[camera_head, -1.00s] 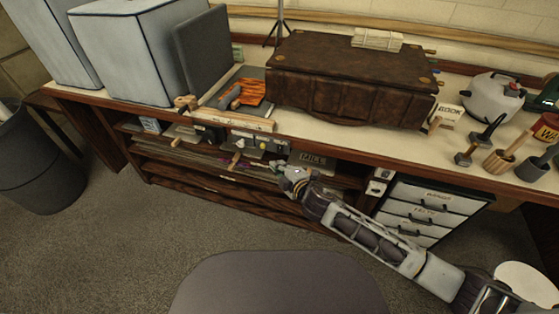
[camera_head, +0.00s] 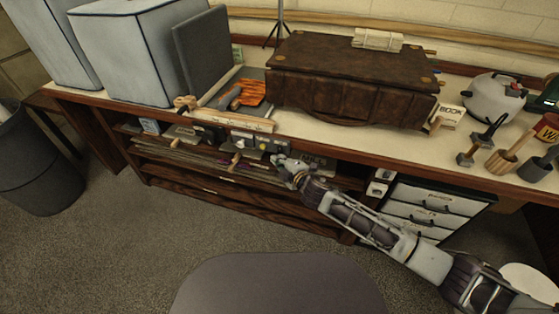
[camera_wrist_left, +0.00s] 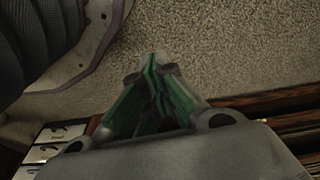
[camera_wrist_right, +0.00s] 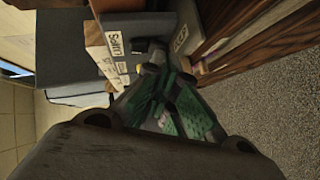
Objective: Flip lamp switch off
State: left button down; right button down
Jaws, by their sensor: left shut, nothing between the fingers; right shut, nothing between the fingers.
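A small grey box with pale and yellow knobs (camera_head: 262,142) is fixed under the front edge of the worktop. It looks like the switch panel, but the lamp switch itself is too small to tell. My right gripper (camera_head: 278,160) is shut and empty just below and right of that box; I cannot tell whether it touches. In the right wrist view, the shut right fingertips (camera_wrist_right: 168,76) are close to the box, and they partly hide it. My left gripper (camera_wrist_left: 152,72) shows only in the left wrist view, shut and empty above the carpet.
A wooden bar (camera_head: 235,120) lies along the worktop edge above the box. A brown leather case (camera_head: 350,85) stands behind it. Open shelves (camera_head: 215,180) lie below, with a white drawer unit (camera_head: 425,205) at right.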

pick_arm(q)
jog(key=shift+s+f, duration=0.25)
